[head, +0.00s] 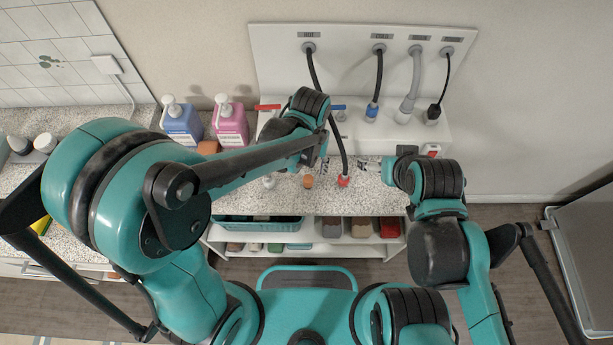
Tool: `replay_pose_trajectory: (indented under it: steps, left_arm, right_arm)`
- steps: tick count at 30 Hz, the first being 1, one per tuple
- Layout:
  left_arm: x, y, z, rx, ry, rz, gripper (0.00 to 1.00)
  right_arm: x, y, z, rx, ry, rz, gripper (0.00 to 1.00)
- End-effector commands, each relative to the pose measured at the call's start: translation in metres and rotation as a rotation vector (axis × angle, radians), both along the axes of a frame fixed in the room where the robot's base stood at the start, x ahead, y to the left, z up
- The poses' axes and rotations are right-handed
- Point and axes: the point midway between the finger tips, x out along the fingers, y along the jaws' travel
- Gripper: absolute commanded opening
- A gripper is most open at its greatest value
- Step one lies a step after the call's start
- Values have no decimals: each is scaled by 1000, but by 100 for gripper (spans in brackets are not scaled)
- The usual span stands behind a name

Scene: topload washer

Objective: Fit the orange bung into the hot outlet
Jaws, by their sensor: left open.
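A small orange bung (308,182) stands on the speckled worktop (320,203), near its front edge. My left gripper (310,166) points down just behind the bung, small and partly hidden by my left wrist. It is open, and I see nothing held in it. A red tap handle (267,107) on the white ledge at the back likely marks the hot side; the outlet below it is not clearly visible, with my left arm close in front. A blue tap handle (338,107) shows farther right. My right gripper (384,167) is over the worktop's right part; its fingers are too small to read.
A black hose with a red end (343,181) hangs down right of the bung. Other hoses, one with a blue end (371,112), hang from the back panel (270,70). Blue (183,126) and pink (230,126) pump bottles stand left. Shelves with a teal basket (258,227) are below.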

Motion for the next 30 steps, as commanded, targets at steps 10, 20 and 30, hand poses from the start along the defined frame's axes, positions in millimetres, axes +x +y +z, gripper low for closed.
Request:
replay_pose_trajectory:
  steps: [10,20,30]
  left_arm:
    - [-2,3,-52,0,-2,1,51]
    - [-2,3,-63,-1,-2,1,51]
    - [-2,3,-63,-1,-2,1,6]
  right_arm:
    - [0,0,-23,0,0,0,88]
    - [0,0,-25,0,0,0,88]
    - [0,0,-25,0,0,0,88]
